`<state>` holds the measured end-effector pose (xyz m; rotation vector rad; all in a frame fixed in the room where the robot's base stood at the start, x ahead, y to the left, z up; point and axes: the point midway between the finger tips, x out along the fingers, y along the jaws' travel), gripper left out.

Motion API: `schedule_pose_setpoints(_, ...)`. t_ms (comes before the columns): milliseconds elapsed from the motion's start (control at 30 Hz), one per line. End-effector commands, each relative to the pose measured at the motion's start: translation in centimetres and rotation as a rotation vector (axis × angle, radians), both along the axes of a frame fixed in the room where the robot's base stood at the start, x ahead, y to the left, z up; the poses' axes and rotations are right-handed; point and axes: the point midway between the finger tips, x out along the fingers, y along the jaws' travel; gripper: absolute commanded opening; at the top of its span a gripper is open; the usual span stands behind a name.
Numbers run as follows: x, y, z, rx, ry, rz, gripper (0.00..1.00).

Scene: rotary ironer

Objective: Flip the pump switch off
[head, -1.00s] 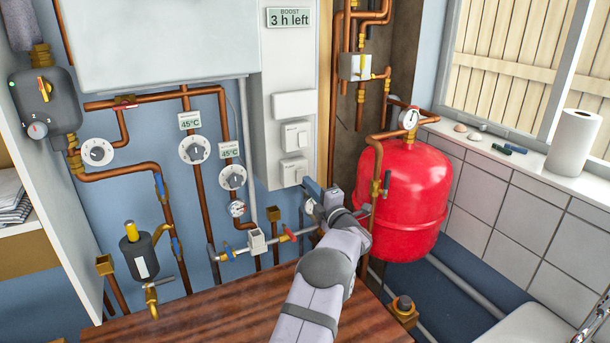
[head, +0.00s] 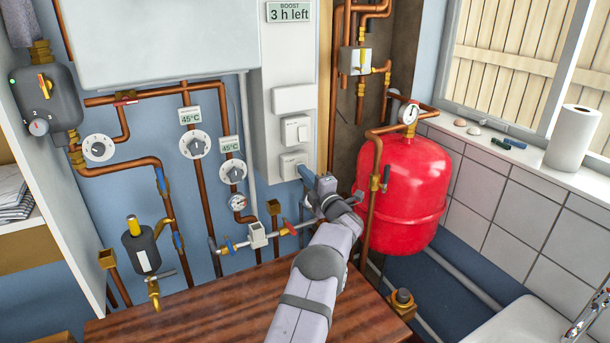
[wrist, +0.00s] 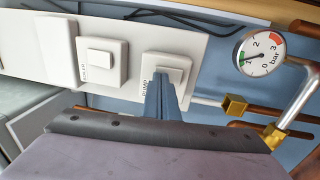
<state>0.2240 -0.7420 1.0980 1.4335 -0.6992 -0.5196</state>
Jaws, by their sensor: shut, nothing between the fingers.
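The pump switch (head: 292,161) is the lower of two white switches on the white panel, under the similar upper switch (head: 295,131). In the wrist view the pump switch (wrist: 166,66) carries a label that seems to read PUMP, and the other switch (wrist: 101,58) is to its left. My gripper (head: 303,169) is shut and empty. Its tips (wrist: 160,84) overlap the lower part of the pump switch's rocker and look very close to it or touching. The fingers hide part of the rocker, and I cannot tell which way it is tipped.
A red expansion tank (head: 405,190) stands close to the right of my arm. Copper pipes (head: 332,90) run up beside the panel. A pressure gauge (wrist: 258,54) is near the gripper in the wrist view. A wooden worktop (head: 190,312) lies below.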

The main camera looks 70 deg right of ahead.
Motion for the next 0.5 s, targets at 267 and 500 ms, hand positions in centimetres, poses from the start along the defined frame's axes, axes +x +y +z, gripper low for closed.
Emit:
schedule_pose_setpoints(267, 0.24, -0.17, 0.08, 0.001, 0.001, 0.001, 0.00)
schedule_pose_setpoints(500, -0.13, 0.14, 0.15, 0.000, 0.000, 0.001, 0.00)
